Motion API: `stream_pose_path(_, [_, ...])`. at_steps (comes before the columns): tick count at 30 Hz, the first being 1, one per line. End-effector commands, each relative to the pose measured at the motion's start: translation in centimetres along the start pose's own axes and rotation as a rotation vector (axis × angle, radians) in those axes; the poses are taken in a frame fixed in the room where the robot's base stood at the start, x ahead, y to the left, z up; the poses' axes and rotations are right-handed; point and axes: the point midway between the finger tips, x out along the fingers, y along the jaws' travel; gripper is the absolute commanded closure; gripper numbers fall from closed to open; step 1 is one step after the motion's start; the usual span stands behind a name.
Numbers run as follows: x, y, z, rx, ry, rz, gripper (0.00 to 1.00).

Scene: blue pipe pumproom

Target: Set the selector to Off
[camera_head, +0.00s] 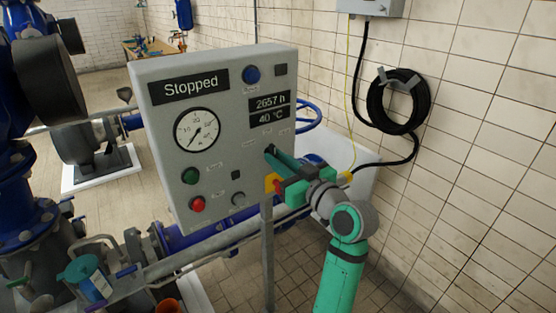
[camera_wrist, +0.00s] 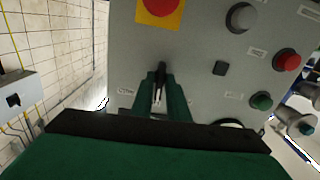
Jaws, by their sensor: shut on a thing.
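The grey control panel (camera_head: 232,88) stands upright on posts, with a "Stopped" display at its top left. The black selector (camera_wrist: 166,67) sits on the panel face in the wrist view, mostly hidden between the fingers. My gripper (camera_head: 270,154) reaches the panel's right side from the right, and its green fingers are closed on the selector. The fingertips also show in the wrist view (camera_wrist: 161,79). A small label (camera_wrist: 125,91) lies left of the selector, too small to read. The selector's exact pointing direction cannot be made out.
A red emergency button on a yellow plate (camera_wrist: 160,12) is close to my fingers. A green button (camera_head: 190,175), a red button (camera_head: 197,204) and a gauge (camera_head: 197,130) are on the panel. The tiled wall (camera_head: 475,120) with a coiled black hose (camera_head: 383,100) stands to the right.

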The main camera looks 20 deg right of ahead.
Motion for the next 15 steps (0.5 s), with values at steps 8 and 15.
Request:
stream_pose_path(8, [0.04,-0.09,0.08,0.048,-0.002,-0.002,1.0])
stream_pose_path(15, [0.05,-0.09,0.08,0.05,-0.002,-0.002,1.0])
